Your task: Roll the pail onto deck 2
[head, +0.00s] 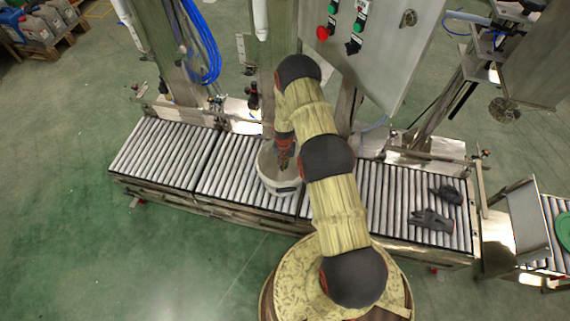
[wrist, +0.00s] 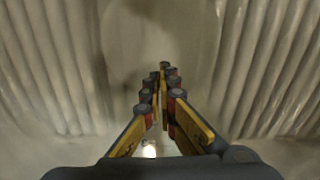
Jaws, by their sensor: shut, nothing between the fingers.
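The pail (head: 286,188) is a white, open-topped bucket standing upright on the middle section of the roller conveyor (head: 232,168). My arm comes over it from the right and hides part of it. My gripper (head: 284,166) points down at the pail's opening, and its fingers appear to be inside the rim. In the wrist view my gripper (wrist: 163,70) has its fingertips together and holds nothing. A pale, smooth surface lies around the fingertips there, with ribbed pale surfaces on both sides. I see no label telling which section is deck 2.
Dark gloves (head: 430,219) lie on the right roller section (head: 385,200). The left roller section (head: 160,150) is clear. A control cabinet (head: 385,50) with buttons and metal posts stand behind the conveyor. A metal plate (head: 527,222) stands at the far right.

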